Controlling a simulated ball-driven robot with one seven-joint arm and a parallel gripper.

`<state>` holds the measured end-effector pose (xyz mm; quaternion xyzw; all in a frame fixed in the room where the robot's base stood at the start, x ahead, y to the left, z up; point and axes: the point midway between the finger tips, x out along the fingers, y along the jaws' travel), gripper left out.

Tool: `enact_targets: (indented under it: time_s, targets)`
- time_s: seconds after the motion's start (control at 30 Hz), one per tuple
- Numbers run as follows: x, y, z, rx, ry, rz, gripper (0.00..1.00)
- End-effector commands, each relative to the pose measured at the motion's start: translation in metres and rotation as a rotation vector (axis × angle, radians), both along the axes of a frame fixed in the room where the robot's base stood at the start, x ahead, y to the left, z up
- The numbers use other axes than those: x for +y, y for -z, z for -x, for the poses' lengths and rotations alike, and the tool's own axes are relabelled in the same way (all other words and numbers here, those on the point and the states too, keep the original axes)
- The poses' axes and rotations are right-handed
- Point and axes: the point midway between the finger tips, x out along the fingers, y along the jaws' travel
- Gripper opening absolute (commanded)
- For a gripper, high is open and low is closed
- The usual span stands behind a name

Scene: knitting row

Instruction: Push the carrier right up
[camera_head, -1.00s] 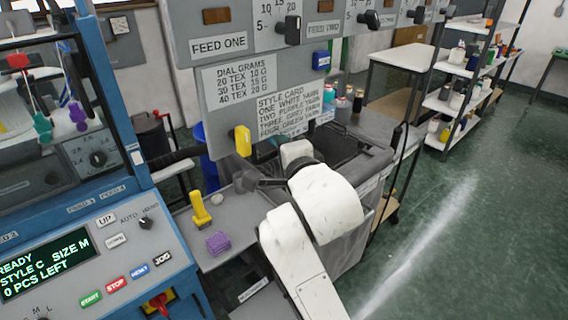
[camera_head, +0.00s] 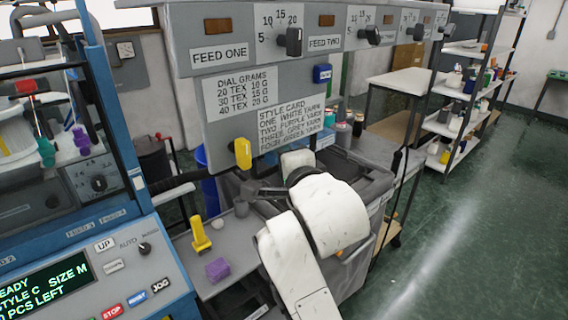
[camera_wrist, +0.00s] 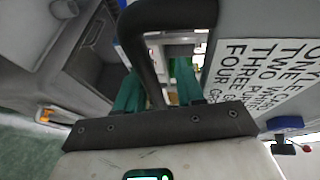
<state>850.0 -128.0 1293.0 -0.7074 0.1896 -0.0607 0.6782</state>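I cannot tell for sure which part is the carrier. Behind the blue machine's window hang small coloured pieces, among them a teal one (camera_head: 46,152) and a purple one (camera_head: 82,140), at the far left of the head view. My gripper (camera_head: 250,188) is to their right, beyond the grey shelf and below the style card; my white arm hides part of it. In the wrist view the teal fingers of my gripper (camera_wrist: 158,92) stand apart, with no held thing visible between them. A dark curved bar (camera_wrist: 168,14) arches across in front of them.
A yellow upright piece (camera_head: 200,236) and a purple block (camera_head: 217,269) sit on the grey shelf (camera_head: 228,238). The sign panel (camera_head: 232,130) with a yellow piece (camera_head: 243,153) hangs close above my gripper. A grey bin (camera_head: 375,185) stands right; open floor (camera_head: 450,250) lies beyond.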

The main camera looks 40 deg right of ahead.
Motion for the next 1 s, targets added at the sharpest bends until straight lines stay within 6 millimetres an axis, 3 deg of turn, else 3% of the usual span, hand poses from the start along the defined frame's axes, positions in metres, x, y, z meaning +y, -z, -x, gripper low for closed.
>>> enact_targets:
  time_s: [0.43,0.8,1.0]
  targets:
    - [0.002,0.003,0.004,0.006,0.0,-0.001,0.42]
    - [0.021,-0.007,0.053,0.002,-0.002,-0.001,0.42]
    - [0.026,-0.011,0.068,0.003,0.0,0.0,0.42]
